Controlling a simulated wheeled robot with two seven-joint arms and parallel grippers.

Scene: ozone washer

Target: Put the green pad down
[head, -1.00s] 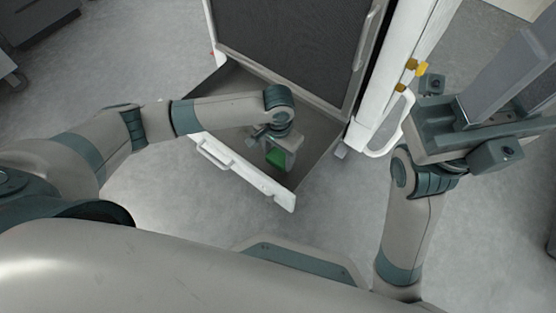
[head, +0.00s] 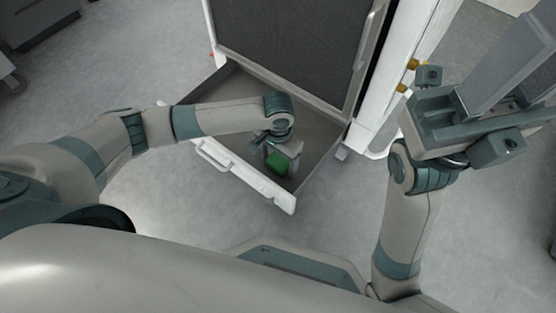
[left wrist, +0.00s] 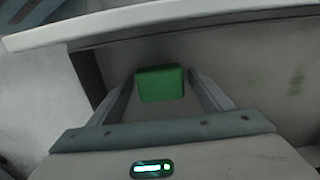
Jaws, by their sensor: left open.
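The green pad (head: 277,163) is a small green block inside the pulled-out drawer, near its front right corner. It also shows in the left wrist view (left wrist: 160,84), between my two fingers, with a gap on each side. My left gripper (head: 281,158) reaches down into the drawer around the pad, with its fingers open. The drawer (head: 240,172) has a grey inside and a white front with a handle. The pad's underside is hidden, so its contact with the drawer floor is not clear. My right gripper (head: 490,105) is at the right, beside the cabinet's white edge.
A white cabinet with a dark panel (head: 290,45) stands behind the drawer. Yellow fittings (head: 412,64) sit on its white side edge, close to my right gripper. The drawer's front wall (head: 240,172) stands close to my left gripper. Grey floor (head: 200,215) in front is clear.

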